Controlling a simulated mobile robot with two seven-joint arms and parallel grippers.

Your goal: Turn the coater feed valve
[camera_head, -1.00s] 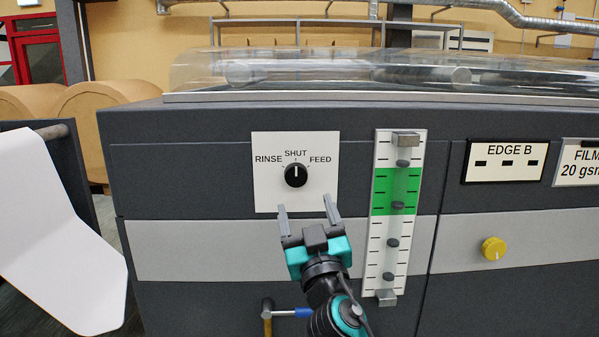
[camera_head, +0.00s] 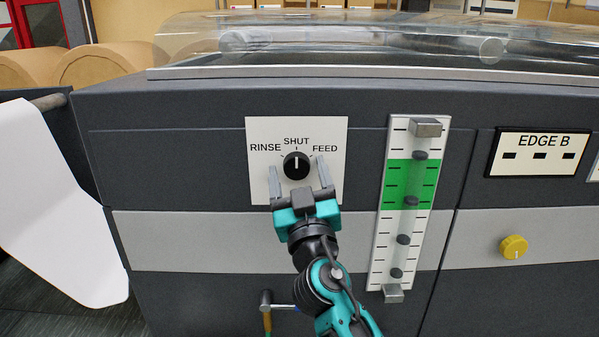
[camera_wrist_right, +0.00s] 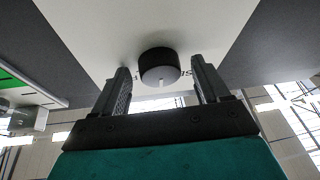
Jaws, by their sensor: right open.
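The coater feed valve is a round black knob (camera_head: 296,166) with a white pointer line, on a white plate (camera_head: 259,128) marked RINSE, SHUT and FEED. Its pointer is up at SHUT. My right gripper (camera_head: 298,172) is open, its two fingers pointing up at the plate on either side of the knob's lower part. In the right wrist view the knob (camera_wrist_right: 160,67) lies between and just beyond the fingertips, with a gap on both sides. I cannot tell whether the fingers reach over the knob. My left gripper is not in view.
Right of the plate is a gauge strip (camera_head: 396,222) with a green band and several grey floats. Further right are a yellow knob (camera_head: 513,247) and an EDGE B label (camera_head: 541,152). A clear cover (camera_head: 370,45) lies on top. A white sheet (camera_head: 50,220) hangs at left.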

